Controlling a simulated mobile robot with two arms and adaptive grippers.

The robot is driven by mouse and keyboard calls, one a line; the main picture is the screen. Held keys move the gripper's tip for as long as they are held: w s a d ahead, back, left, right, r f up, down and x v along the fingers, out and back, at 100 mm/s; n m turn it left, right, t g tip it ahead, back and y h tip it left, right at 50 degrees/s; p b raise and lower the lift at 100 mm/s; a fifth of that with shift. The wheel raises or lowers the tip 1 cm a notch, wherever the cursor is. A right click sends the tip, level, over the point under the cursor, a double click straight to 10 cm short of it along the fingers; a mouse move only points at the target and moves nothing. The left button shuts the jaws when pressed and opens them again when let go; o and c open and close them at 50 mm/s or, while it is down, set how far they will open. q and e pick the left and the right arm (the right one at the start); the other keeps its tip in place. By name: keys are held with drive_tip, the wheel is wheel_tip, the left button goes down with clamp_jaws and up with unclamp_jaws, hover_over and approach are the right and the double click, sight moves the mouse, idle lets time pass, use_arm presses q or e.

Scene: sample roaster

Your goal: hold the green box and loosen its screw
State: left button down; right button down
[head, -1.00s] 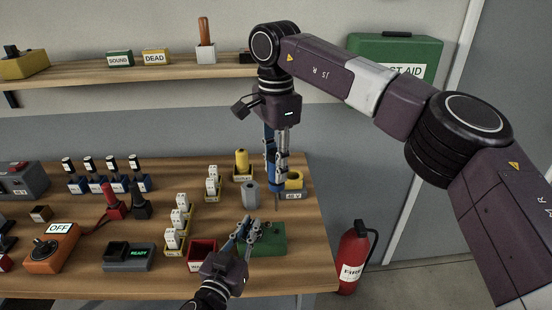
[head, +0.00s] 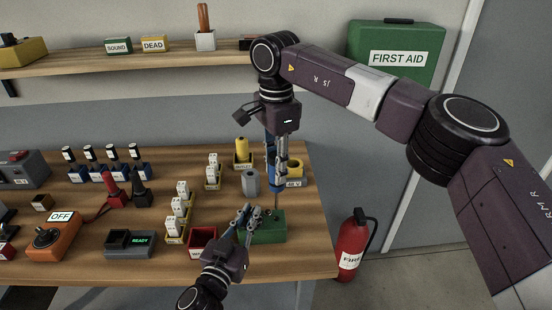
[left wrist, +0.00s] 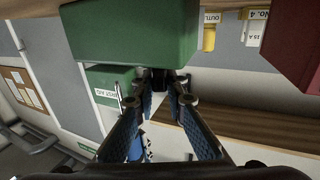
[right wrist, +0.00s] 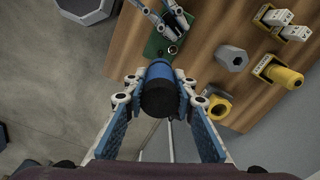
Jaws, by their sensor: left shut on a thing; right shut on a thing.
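The green box (head: 265,232) sits near the front right of the bench; it fills the top of the left wrist view (left wrist: 130,30). My left gripper (head: 246,217) is shut on it from the front left. My right gripper (head: 277,172) is above the box, shut on an upright screwdriver with a blue handle and black end (right wrist: 160,95). Its thin shaft points down at the box top in the head view. A small round screw (right wrist: 172,50) shows on the box in the right wrist view. I cannot tell whether the tip touches it.
A red bin (head: 202,243) stands just left of the box. A grey hexagonal piece (head: 250,183) and a yellow part (head: 295,169) stand behind it. White blocks (head: 179,207) stand in yellow trays further left. The bench's right edge is close, with a fire extinguisher (head: 352,245) beyond.

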drive_tip(key=shift+f, duration=0.4)
drive_tip(key=m, duration=0.9)
drive_tip(key=shift+w, duration=0.1)
drive_tip(key=m, duration=0.3)
drive_tip(key=shift+m, duration=0.3)
drive_tip(key=m, duration=0.5)
drive_tip(key=shift+f, duration=1.05)
